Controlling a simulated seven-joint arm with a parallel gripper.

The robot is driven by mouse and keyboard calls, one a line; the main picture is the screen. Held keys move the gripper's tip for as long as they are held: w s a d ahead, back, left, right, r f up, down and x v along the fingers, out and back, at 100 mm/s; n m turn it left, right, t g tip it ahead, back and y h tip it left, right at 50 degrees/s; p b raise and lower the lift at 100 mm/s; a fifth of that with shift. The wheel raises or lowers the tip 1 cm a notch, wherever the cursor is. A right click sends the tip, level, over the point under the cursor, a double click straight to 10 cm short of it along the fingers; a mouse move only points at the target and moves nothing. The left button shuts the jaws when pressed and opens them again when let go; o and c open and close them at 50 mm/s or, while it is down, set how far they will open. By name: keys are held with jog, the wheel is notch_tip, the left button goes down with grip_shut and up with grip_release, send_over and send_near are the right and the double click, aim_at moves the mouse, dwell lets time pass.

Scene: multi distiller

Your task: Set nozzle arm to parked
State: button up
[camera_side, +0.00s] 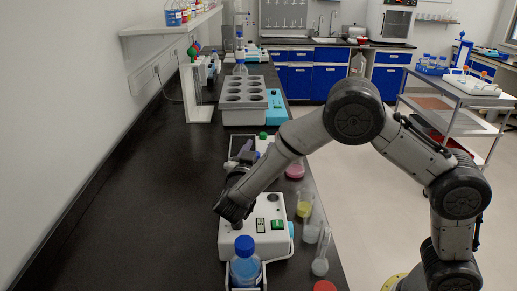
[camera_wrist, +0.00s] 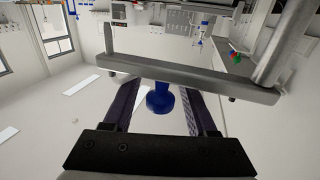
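My gripper (camera_side: 234,207) is low over the white device (camera_side: 265,228) with green buttons in the side view. In the wrist view the two dark fingers of my gripper (camera_wrist: 162,88) stand apart, and it looks open. A blue rounded knob (camera_wrist: 160,100) shows in the gap between them, with no visible contact. A grey bar (camera_wrist: 185,73) with a round post at the right crosses in front of the fingers. I cannot tell whether this bar is the nozzle arm, and no nozzle arm is clearly identifiable in the side view.
A blue-capped bottle (camera_side: 245,263) stands in front of the white device. Tubes with yellow (camera_side: 305,205) and clear contents (camera_side: 320,262) are at its right, near the bench edge. A grey block with several wells (camera_side: 244,95) is farther back. The dark bench (camera_side: 140,190) is clear on the left.

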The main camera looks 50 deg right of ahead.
jog(key=shift+a+f, duration=0.1)
jog(key=v, duration=0.7)
jog(key=shift+s+a, duration=0.1)
dwell(0.4)
